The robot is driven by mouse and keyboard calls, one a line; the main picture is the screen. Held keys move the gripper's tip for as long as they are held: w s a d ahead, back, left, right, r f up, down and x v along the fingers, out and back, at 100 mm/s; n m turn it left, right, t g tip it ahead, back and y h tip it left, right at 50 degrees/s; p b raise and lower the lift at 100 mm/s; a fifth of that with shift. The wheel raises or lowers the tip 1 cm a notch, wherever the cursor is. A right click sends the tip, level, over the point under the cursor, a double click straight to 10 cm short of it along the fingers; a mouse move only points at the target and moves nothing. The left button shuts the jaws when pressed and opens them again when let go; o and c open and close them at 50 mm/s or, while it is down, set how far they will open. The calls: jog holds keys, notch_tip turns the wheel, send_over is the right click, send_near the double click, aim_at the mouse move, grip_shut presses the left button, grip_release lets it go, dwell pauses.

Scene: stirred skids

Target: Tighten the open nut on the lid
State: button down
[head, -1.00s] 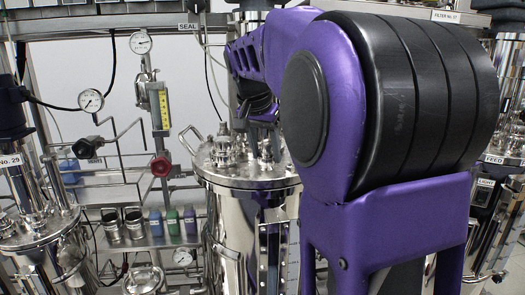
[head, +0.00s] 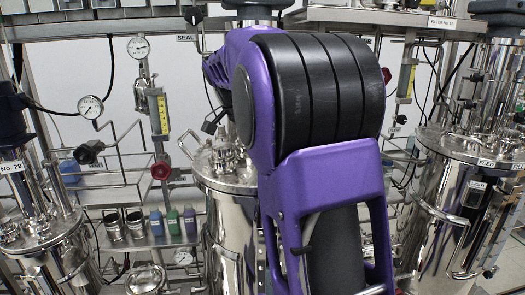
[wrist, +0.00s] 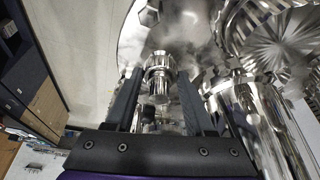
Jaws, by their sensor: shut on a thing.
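The steel lid (head: 236,186) of the middle vessel carries several fittings and is partly hidden by my purple arm in the head view. In the wrist view, part of the shiny lid (wrist: 192,25) fills the top. My gripper (wrist: 160,74) has its two dark fingers on either side of a bright metal nut (wrist: 159,82) and is shut on it. The fingers point up the picture toward the lid. How far the nut is turned cannot be told. In the head view my arm hides most of the gripper's surroundings.
A ribbed metal part (wrist: 275,45) and a steel pipe (wrist: 262,120) stand close right of my gripper. In the head view, vessels stand left (head: 45,245) and right (head: 440,205). A shelf holds small bottles (head: 173,222). A red-knobbed valve (head: 161,170) is left of the lid.

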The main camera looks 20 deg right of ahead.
jog(key=shift+w+m+g, duration=0.15)
jog(key=shift+m+g, duration=0.55)
jog(key=shift+m, duration=1.2)
jog(key=shift+c, duration=1.3)
grip_release()
